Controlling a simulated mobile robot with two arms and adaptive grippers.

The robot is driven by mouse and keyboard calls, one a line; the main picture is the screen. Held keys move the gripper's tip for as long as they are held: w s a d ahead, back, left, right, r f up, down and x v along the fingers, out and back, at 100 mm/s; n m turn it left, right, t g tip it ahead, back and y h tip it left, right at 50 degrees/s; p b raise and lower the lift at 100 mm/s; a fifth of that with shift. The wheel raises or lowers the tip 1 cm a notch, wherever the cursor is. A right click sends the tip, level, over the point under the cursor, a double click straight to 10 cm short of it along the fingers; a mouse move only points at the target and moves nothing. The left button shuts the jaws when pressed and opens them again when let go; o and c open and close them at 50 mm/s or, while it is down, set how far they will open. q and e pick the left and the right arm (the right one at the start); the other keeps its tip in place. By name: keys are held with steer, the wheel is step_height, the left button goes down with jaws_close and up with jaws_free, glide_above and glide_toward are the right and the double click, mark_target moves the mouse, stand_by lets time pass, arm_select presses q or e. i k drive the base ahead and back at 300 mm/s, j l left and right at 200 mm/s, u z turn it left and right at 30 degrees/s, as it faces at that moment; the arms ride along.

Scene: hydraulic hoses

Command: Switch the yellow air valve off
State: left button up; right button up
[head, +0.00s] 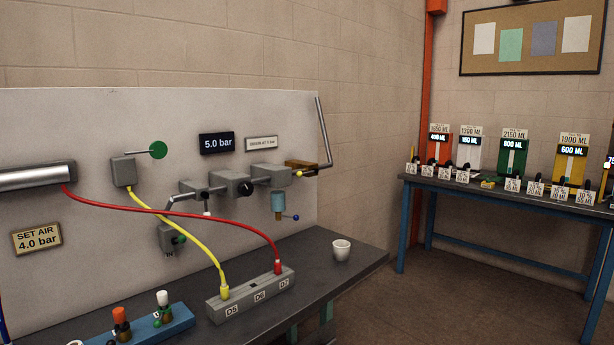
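A grey valve box (123,171) is fixed to the pale panel, with a green round-ended lever (158,150) pointing right from it. A yellow hose (184,226) runs from the underside of this box down to the grey block (250,294) at D5. A small yellow knob (299,173) also shows beside a brass-coloured block (301,165) at the right end of the pipe assembly. No label shows which part is the yellow air valve. Neither of my grippers is in view.
A red hose (170,209) crosses the panel to D7. A 5.0 bar display (216,143) and a "SET AIR 4.0 bar" sign (37,239) are on the panel. A white cup (341,250) stands on the dark bench (325,279). A blue-legged table (500,190) stands at right; floor between is clear.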

mark_target(299, 174)
steer(key=i+l+z, duration=0.15)
steer(key=i+l, duration=1.45)
